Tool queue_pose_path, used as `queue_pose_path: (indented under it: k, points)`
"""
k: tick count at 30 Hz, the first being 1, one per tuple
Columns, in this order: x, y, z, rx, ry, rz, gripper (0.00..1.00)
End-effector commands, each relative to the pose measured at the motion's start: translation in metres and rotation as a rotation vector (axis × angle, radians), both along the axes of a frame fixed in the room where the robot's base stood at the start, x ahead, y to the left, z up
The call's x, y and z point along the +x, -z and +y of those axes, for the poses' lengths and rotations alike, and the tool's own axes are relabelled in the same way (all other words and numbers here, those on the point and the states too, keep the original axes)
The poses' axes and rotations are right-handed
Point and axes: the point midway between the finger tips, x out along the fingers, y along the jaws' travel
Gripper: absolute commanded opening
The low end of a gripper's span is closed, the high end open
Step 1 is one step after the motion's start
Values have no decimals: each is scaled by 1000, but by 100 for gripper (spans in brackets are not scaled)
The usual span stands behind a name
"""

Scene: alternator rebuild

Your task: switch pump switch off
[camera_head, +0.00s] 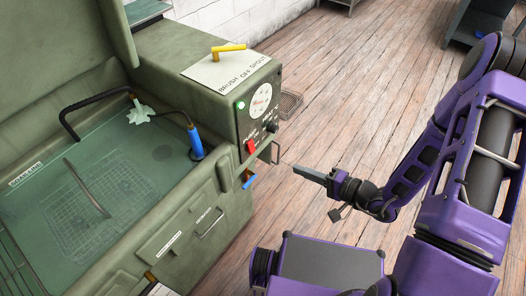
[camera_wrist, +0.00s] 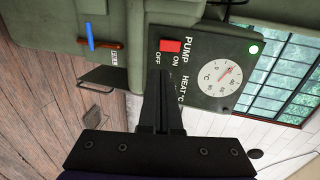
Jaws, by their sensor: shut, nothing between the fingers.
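The pump switch (camera_head: 251,146) is a red rocker on the front control panel of the green washer cabinet. In the wrist view the red switch (camera_wrist: 170,45) sits by the lettering PUMP, ON and OFF; which way it is tipped I cannot tell. My gripper (camera_head: 297,170) is shut and empty, in the air to the right of the panel and apart from it. In the wrist view the closed fingers (camera_wrist: 157,74) point toward the panel, and their tips show just below the OFF label.
A round dial (camera_head: 261,101), a lit green lamp (camera_head: 240,105) and a black knob (camera_head: 271,127) share the panel.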

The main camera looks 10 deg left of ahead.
Motion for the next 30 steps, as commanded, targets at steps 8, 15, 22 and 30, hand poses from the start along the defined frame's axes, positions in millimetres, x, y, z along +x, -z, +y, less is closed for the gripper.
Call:
queue_pose_path:
  k: [8,15,22,30]
  points:
    - [7,5,18,1,-5,-1,0]
    - [25,17,63,0,-6,0,0]
    - [42,28,103,0,-4,0,0]
    - [51,34,124,-1,-2,0,0]
